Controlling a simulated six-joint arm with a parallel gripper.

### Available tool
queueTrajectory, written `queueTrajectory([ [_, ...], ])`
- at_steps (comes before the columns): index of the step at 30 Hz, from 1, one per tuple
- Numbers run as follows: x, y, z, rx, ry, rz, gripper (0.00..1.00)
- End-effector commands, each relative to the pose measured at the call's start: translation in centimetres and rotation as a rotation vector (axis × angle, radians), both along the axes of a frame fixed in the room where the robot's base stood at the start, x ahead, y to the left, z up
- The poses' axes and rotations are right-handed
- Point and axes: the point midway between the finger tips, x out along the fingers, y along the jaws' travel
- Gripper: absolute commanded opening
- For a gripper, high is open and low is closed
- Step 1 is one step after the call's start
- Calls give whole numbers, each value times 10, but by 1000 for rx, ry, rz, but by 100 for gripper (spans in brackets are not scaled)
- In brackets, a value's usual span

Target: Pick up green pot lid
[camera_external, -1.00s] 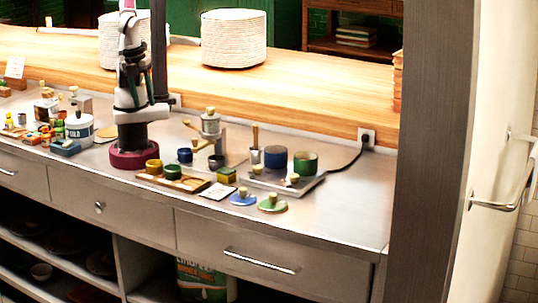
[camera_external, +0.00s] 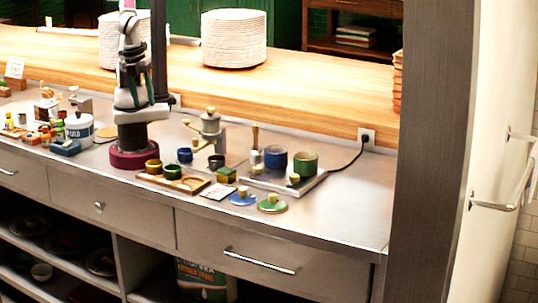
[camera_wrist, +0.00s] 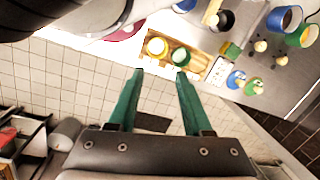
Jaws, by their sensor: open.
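The green pot lid (camera_external: 271,208) lies flat near the front edge of the steel counter, with a pale knob on top. It also shows at the right in the wrist view (camera_wrist: 254,88). A blue lid (camera_external: 242,199) with a similar knob lies just left of it. A green pot (camera_external: 305,163) and a blue pot (camera_external: 276,157) stand behind on a low plate. My gripper (camera_wrist: 159,73) shows in the wrist view with two green fingers spread apart and nothing between them. It is well left of the green lid there.
A wooden tray (camera_external: 195,190) with small green and yellow cups (camera_wrist: 157,46) lies left of the lids. A grinder (camera_external: 210,125) and a dark cup (camera_external: 216,161) stand behind. The counter right of the green lid (camera_external: 345,205) is clear. A cable runs to the wall socket.

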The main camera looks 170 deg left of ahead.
Motion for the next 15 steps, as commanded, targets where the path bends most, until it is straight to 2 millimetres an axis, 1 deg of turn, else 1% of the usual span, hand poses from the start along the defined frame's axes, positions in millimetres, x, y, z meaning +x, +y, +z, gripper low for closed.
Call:
queueTrajectory([
  [1,0,0,0,0,0,0,50],
  [2,0,0,0,0,0,0,54],
  [3,0,0,0,0,0,0,61],
  [4,0,0,0,0,0,0,63],
  [11,0,0,0,0,0,-1,63],
  [13,10,2,6,-3,7,-18,63],
  [14,20,4,13,-7,13,-36,63],
  [15,42,8,24,-17,24,-77,63],
])
